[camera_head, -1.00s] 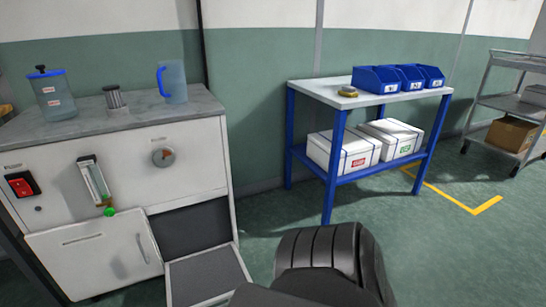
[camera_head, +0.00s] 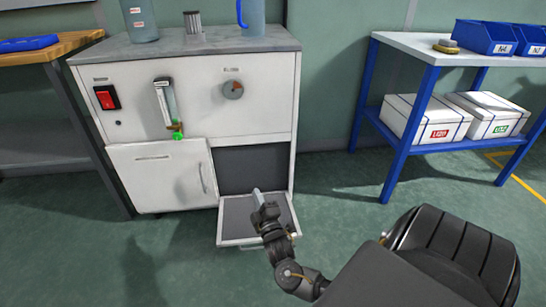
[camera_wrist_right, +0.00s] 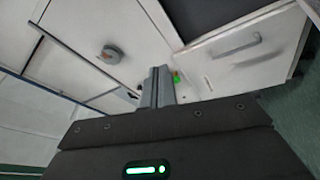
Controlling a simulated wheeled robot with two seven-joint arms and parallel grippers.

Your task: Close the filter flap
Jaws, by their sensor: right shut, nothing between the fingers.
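The filter flap (camera_head: 236,226) hangs folded down and open at the lower right of the white cabinet, with a small handle on its front edge. Behind it is the dark filter opening (camera_head: 253,170). My right gripper (camera_head: 257,196) is shut and empty, and in the head view it overlaps the flap's right part; whether it touches is unclear. In the right wrist view its closed fingers (camera_wrist_right: 159,84) point at the cabinet front, with the dark opening at the upper right. My left gripper is not in view.
The cabinet front has a closed door (camera_head: 160,177), a red switch (camera_head: 106,97), a flow gauge (camera_head: 166,105) and a dial (camera_head: 233,90). A blue-legged table (camera_head: 430,48) stands to the right and a wooden-topped bench (camera_head: 75,42) to the left. Floor between the cabinet and table is clear.

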